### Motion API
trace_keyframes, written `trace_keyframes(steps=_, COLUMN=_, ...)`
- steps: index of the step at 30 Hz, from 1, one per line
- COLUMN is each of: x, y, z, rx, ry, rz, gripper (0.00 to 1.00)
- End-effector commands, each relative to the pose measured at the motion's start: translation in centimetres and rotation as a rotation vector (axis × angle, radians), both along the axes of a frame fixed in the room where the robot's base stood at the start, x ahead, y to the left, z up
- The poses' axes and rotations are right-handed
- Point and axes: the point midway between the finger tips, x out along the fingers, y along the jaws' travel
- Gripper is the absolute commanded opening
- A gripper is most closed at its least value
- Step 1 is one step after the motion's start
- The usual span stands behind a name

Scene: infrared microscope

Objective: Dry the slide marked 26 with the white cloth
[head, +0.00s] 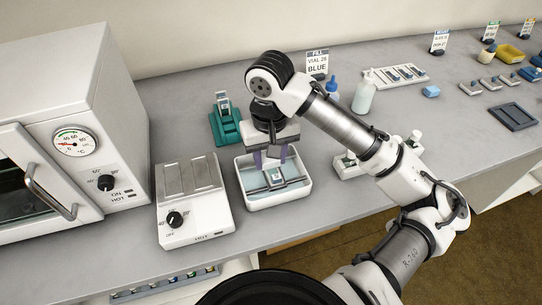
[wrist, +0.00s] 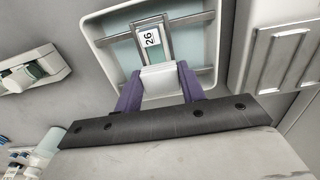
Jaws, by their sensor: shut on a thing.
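The slide marked 26 (head: 276,175) lies in a white tray (head: 246,204) at the front of the bench. In the wrist view the slide's 26 label (wrist: 151,39) faces up, in a grey frame resting across the tray's bars. My gripper (head: 274,160) is over the tray, pointing down. In the wrist view its purple fingers (wrist: 160,84) are shut on a white pad (wrist: 161,77), which looks like the white cloth, folded. The pad overlaps the near end of the slide in that view; I cannot tell whether they touch.
A hotplate (head: 195,202) stands close left of the tray, with an oven (head: 70,120) beyond it. A green stand (head: 225,124) is behind. A white rack (head: 347,168) is at the right. Bottles (head: 363,96) and a slide rack (head: 396,76) stand further back.

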Motion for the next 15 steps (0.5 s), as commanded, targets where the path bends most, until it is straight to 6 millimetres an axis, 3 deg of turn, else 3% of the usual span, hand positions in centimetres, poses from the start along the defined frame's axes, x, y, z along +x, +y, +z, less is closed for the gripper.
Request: trace_keyframes(steps=15, x=-2.0, y=-0.7, z=0.1, rx=-0.001, ry=0.003, rz=0.0, gripper=0.21)
